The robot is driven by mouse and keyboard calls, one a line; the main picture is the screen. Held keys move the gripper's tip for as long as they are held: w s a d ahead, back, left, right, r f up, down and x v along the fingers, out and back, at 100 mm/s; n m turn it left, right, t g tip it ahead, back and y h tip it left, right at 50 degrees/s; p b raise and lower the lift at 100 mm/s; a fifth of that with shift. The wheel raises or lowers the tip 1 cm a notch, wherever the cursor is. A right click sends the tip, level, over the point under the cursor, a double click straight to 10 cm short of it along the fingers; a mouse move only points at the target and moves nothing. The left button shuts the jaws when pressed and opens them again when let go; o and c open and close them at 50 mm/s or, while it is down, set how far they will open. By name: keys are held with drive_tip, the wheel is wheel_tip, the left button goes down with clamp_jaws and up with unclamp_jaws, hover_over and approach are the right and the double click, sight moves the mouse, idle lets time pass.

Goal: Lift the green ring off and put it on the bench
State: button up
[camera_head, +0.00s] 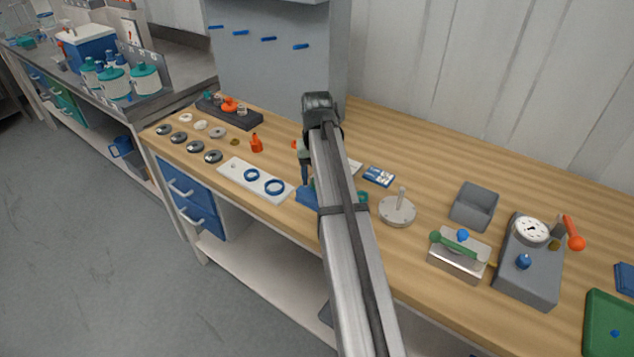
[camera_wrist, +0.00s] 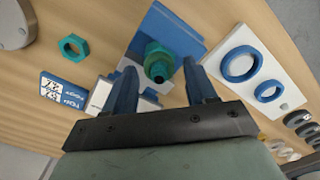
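In the wrist view, a green hexagonal ring (camera_wrist: 157,62) sits around a threaded fitting on a blue block (camera_wrist: 172,32). The block also shows in the head view (camera_head: 306,197), partly behind my arm. A second green hexagonal ring (camera_wrist: 72,47) lies flat on the bench (camera_wrist: 105,22), apart from the block. It peeks out beside my arm in the head view (camera_head: 363,197). My gripper (camera_wrist: 160,72) is open, with its two blue fingers on either side of the fitting's ring in the picture. I cannot tell whether they touch it.
A white plate (camera_wrist: 292,92) with two blue rings lies beside the block. A blue-and-white label card (camera_wrist: 62,91) lies on the other side. In the head view, a round grey base with a post (camera_head: 397,211) and a grey bin (camera_head: 474,206) stand to the right.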

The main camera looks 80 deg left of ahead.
drive_tip(key=c, duration=0.9)
